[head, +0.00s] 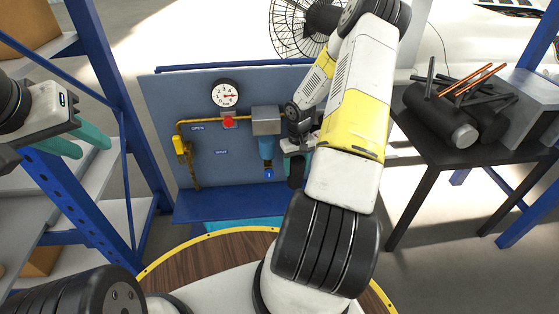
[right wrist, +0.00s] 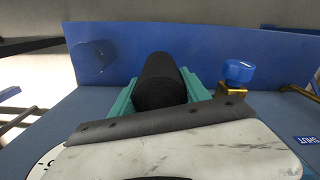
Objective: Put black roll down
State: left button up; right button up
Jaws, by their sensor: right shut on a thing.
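The black roll (right wrist: 160,82) sits between the two teal fingers of my right gripper (right wrist: 163,95), which is shut on it. In the head view the roll (head: 296,173) hangs below the right gripper (head: 297,152), partly hidden by my right arm. It is in front of the blue-grey panel and above the blue ledge, apart from the ledge as far as I can tell. My left gripper (head: 80,142) is at the left edge of the head view. Its teal fingers are apart with nothing between them.
A black table (head: 450,155) at right holds black rolls (head: 430,112) and rods.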

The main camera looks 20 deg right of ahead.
aim_at(295, 180)
jog(key=f, duration=0.6)
jog(key=shift+s+f, duration=0.2)
jog(key=shift+f, duration=0.05)
jog(key=shift+w+f, duration=0.15)
jog(key=shift+f, duration=0.1)
jog(key=o, duration=1.4)
